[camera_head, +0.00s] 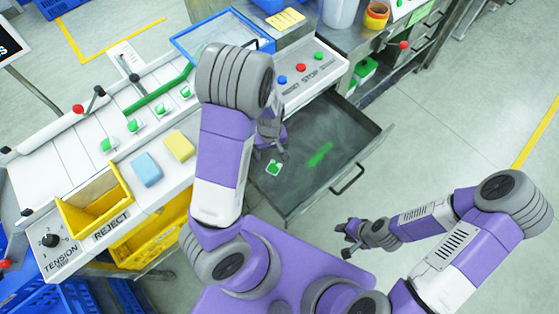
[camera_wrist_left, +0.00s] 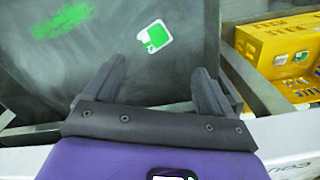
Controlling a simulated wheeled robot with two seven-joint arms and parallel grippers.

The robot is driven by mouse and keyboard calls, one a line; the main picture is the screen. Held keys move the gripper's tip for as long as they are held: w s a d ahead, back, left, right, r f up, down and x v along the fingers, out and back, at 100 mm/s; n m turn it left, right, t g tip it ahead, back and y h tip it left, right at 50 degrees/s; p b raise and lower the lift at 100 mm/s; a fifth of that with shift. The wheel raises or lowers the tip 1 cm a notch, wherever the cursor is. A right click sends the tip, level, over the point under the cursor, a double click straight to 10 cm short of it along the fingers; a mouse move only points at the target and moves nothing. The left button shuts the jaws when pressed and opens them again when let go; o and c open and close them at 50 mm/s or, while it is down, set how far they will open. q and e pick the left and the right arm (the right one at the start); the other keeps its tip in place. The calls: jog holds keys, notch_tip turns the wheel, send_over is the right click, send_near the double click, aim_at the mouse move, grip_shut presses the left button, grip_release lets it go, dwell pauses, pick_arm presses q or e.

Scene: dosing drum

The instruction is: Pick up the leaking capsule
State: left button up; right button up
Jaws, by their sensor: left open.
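A white and green capsule (camera_head: 274,168) lies on the dark floor of the open metal drawer (camera_head: 345,184), with a green smear (camera_head: 320,154) to its right. In the left wrist view the capsule (camera_wrist_left: 155,36) lies beyond the fingertips, roughly between their lines, and the smear (camera_wrist_left: 64,20) is at the upper left. My left gripper (camera_head: 272,146) is over the drawer, close to the capsule. Its fingers (camera_wrist_left: 161,72) are apart with nothing between them. My right gripper (camera_head: 350,240) hangs in front of the drawer, away from the capsule; its finger gap is too small to judge.
Several similar green and white pieces (camera_head: 135,125) sit on the white line at the left. A yellow reject bin (camera_head: 92,205), a blue block (camera_head: 147,169) and a yellow block (camera_head: 179,146) are nearby. The drawer walls surround the capsule. A button panel (camera_head: 308,72) stands behind.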

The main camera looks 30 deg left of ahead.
pick_arm(q)
jog(key=b, duration=0.5)
send_over(274, 167)
notch_tip(274, 167, down, 5)
jog(key=shift+s+a+f, duration=0.1)
jog(key=shift+s+f, duration=0.05)
jog(key=shift+f, duration=0.05)
notch_tip(274, 167, down, 8)
jog(key=b, duration=0.4)
jog(key=shift+r, duration=0.2)
jog(key=shift+c, duration=0.5)
jog(key=c, duration=1)
